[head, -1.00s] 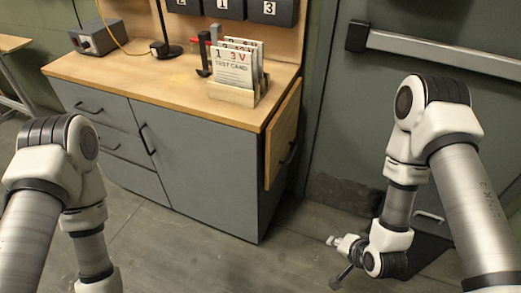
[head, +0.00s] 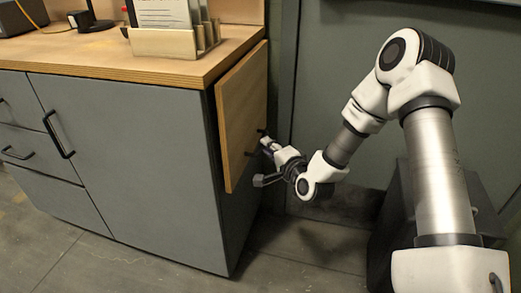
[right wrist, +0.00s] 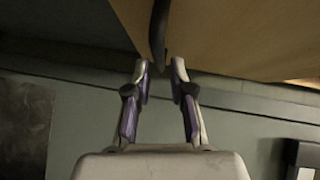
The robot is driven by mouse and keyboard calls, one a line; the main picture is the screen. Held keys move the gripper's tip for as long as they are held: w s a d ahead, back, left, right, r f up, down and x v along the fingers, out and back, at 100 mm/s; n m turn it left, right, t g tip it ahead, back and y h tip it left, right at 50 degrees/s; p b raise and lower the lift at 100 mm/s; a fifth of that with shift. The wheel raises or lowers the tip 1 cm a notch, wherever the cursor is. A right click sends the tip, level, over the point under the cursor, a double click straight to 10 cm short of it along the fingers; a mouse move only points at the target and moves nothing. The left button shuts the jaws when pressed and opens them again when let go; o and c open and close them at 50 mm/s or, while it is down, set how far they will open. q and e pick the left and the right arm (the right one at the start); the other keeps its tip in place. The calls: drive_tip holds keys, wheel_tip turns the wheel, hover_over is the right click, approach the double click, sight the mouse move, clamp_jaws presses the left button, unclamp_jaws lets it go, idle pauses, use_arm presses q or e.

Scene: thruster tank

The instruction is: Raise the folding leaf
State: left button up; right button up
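The folding leaf (head: 242,115) is a wooden panel hanging down at the right end of the grey cabinet. It also shows in the right wrist view (right wrist: 245,35), where its black handle (right wrist: 158,30) reaches down toward the fingers. My right gripper (head: 267,146) is at the leaf's outer face, by the handle. In the right wrist view the right gripper (right wrist: 160,68) has its two fingers apart, with the handle's near end just ahead of and between the tips. I cannot tell whether they touch. My left gripper is not in view.
The grey cabinet (head: 140,150) has a wooden worktop (head: 90,48) holding a wooden card rack (head: 165,43). A grey door and wall (head: 330,60) stand behind the leaf and my right arm. Floor (head: 290,250) is clear in front.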

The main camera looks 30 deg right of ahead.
drive_tip(key=w, duration=0.1)
drive_tip(key=w+f, duration=0.1)
drive_tip(key=w, duration=0.1)
drive_tip(key=shift+d+b, duration=0.15)
drive_tip(key=shift+b, duration=0.25)
drive_tip(key=shift+w+r, duration=0.1)
drive_tip(key=shift+w, duration=0.4)
drive_tip(key=shift+c, duration=0.4)
clamp_jaws()
